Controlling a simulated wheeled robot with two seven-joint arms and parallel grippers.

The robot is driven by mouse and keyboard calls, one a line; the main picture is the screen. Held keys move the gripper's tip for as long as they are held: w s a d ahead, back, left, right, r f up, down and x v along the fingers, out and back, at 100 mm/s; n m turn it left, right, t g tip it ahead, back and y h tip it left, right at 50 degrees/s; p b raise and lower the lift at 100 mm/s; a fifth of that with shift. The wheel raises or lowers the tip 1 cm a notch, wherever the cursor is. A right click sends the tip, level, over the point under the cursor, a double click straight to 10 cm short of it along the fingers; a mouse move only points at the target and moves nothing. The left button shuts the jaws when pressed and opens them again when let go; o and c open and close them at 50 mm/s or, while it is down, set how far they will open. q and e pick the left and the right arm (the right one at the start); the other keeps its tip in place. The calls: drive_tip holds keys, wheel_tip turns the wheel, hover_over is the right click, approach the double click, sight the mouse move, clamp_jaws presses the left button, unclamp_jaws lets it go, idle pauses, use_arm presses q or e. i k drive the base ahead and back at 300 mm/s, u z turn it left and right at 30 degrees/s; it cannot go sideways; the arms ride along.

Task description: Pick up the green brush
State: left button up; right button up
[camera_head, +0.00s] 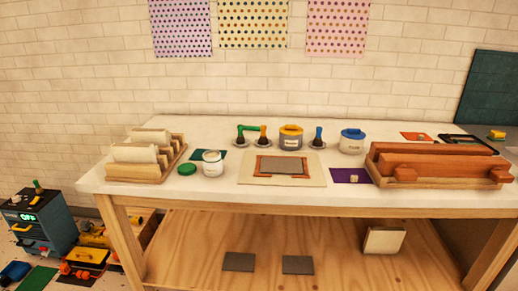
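A small green shape (247,127), likely the green brush, is at the back middle of the white-topped table (225,195). Its green part runs sideways towards a dark and orange upright thing (263,136), and a dark part stands below its left end. Whether the two touch is too small to tell. A blue-topped dark brush-like thing (318,135) stands farther right on a small pale dish. Neither of my grippers is in view.
Yellow-grey (291,136) and blue-lidded (352,141) pots stand near the brushes.

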sight(241, 140)
drive_tip(key=u, duration=1.9)
drive_tip(key=i, duration=1)
drive_tip(key=z, duration=2)
